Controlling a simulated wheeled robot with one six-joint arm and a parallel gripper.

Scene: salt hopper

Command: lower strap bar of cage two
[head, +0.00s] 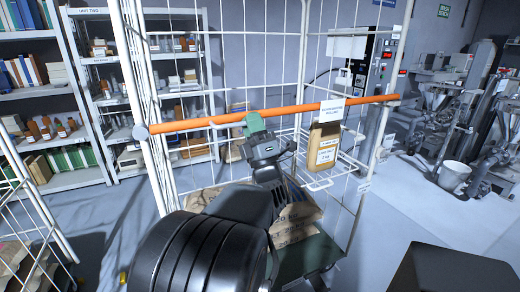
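The orange strap bar (190,124) spans the front of the white wire cage (160,165), rising slightly from left to right. Its left end sits at a round grey cap on the left post. Its right end meets the right post (383,130). A white tag (332,111) hangs on the bar right of its middle. My gripper (255,124) is at the middle of the bar, with a green fingertip overlapping it. The other finger is hidden or unclear, so I cannot tell whether it grips the bar or is open.
A brown labelled container (323,147) stands on a wire shelf inside the cage, behind the bar. Paper sacks (300,213) lie low in the cage. Another wire cage (30,215) is at left. A white bucket (454,177) and machines are at right. Some floor at right is clear.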

